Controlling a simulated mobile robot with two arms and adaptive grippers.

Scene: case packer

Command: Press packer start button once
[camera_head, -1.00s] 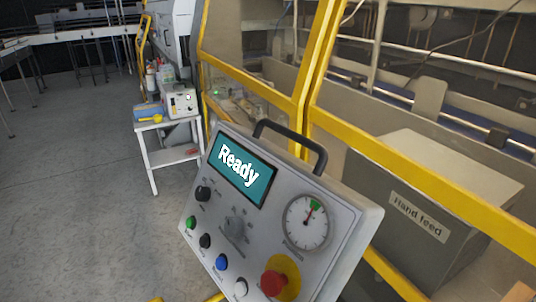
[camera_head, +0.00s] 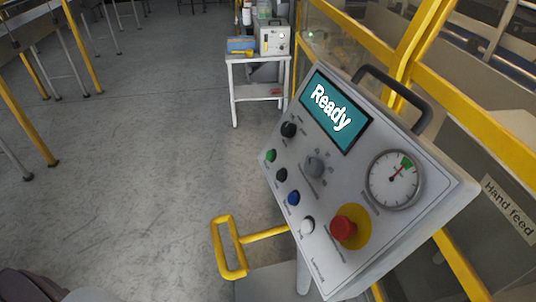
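The packer's control panel (camera_head: 340,168) stands tilted at right of centre. Its screen (camera_head: 336,110) reads "Ready". A green button (camera_head: 270,155) is at the panel's left edge, with black (camera_head: 281,175), blue (camera_head: 293,198) and white (camera_head: 307,225) buttons in a row below it. A red mushroom button (camera_head: 343,228) sits on a yellow disc at the lower right. The small labels under the buttons are too blurred to read. Neither of my grippers is seen.
A yellow tubular frame (camera_head: 232,250) juts out at the panel's lower left. A white side table (camera_head: 262,62) with a box-like device stands behind. Yellow guard rails (camera_head: 480,116) and a "Hand feed" box (camera_head: 508,205) lie to the right. The grey floor (camera_head: 140,150) at left is open.

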